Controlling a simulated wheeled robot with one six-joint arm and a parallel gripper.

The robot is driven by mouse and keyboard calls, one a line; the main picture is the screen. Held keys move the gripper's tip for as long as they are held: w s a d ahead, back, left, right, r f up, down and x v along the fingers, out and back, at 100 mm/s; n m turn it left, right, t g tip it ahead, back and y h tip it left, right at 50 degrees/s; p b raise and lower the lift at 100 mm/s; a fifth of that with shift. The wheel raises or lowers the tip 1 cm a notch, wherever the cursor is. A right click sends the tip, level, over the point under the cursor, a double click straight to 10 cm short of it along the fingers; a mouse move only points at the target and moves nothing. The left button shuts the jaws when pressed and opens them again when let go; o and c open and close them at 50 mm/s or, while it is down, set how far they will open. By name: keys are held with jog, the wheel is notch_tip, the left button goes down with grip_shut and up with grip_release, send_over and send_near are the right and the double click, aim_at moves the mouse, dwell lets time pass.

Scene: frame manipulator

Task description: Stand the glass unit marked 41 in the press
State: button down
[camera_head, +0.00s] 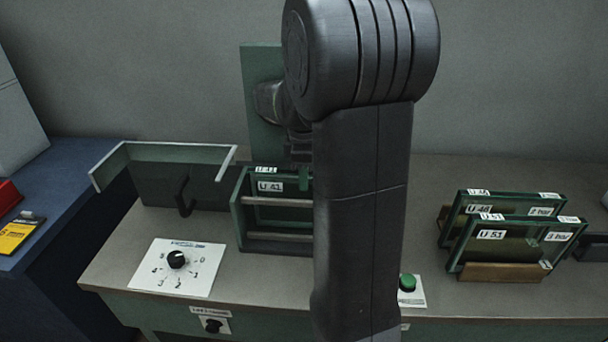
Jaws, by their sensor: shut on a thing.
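The glass unit marked 41 (271,187) stands upright inside the press, behind its front bars. It has a green frame and white labels; my arm hides its right part. The press (241,212) has a green back plate, a green side and pale horizontal bars. My gripper (300,155) is above the unit's top edge, mostly hidden behind my arm, and is shut on the unit. Whether the unit's bottom edge rests on the press cannot be told.
An open hinged guard (180,153) is left of the press. A dial panel (178,267) lies in front. A green button (407,283) is right of my arm. Two other glass units (515,243) stand in a wooden rack at right. Bench between button and rack is clear.

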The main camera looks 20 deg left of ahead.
jog(key=shift+f, duration=0.25)
dwell(0.7)
jog(key=c, duration=1.2)
grip_release()
jog(key=shift+f, duration=0.1)
notch_tip(320, 180, up, 14)
jog(key=shift+f, duration=0.15)
notch_tip(320, 180, down, 13)
jog(key=shift+f, duration=0.1)
